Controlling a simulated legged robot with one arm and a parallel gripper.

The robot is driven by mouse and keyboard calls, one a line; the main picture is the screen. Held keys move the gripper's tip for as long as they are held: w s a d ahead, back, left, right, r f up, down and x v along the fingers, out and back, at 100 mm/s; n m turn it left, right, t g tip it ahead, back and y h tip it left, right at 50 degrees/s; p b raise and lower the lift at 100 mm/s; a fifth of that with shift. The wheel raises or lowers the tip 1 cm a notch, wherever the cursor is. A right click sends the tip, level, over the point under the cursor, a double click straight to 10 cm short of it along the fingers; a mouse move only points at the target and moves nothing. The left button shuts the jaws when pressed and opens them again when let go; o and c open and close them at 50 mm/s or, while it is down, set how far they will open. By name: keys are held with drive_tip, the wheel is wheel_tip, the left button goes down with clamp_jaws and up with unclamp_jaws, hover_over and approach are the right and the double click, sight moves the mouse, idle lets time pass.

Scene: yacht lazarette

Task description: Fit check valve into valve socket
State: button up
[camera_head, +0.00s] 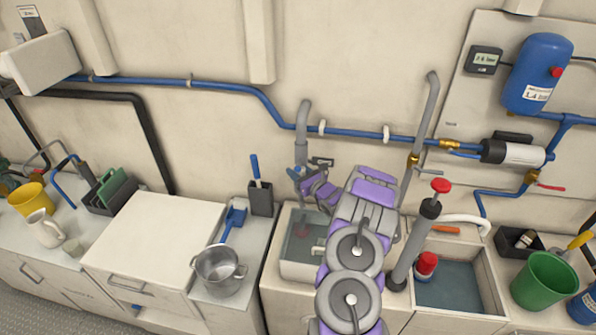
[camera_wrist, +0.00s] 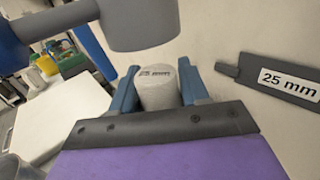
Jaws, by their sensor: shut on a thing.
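My gripper (camera_wrist: 160,80) is shut on a pale grey cylinder marked "25 mm", the check valve (camera_wrist: 157,95), held between its two blue fingers. A dark grey pipe end (camera_wrist: 138,24), which looks like the valve socket, hangs just above and slightly left of the valve in the wrist view. The valve's upper end appears apart from it, though depth is hard to judge. In the head view the grey pipe (camera_head: 302,125) comes down the wall to my gripper (camera_head: 300,175), left of my purple arm. The valve is too small or hidden to make out there.
A "25 mm" wall tag (camera_wrist: 285,82) is right of the valve. A sink (camera_head: 298,270) lies below my gripper. A grey pump (camera_head: 410,250) with a red handle stands right of my arm. A blue wall pipe (camera_head: 350,132), a pot (camera_head: 218,270) and a green bucket (camera_head: 545,282) also show.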

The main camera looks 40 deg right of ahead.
drive_tip(key=shift+f, duration=0.4)
drive_tip(key=o, duration=1.3)
drive_tip(key=shift+o, duration=0.2)
drive_tip(key=s+p, duration=0.2)
drive_tip(key=s, duration=1.5)
drive_tip(key=shift+s, duration=0.15)
drive_tip(key=shift+a, duration=0.1)
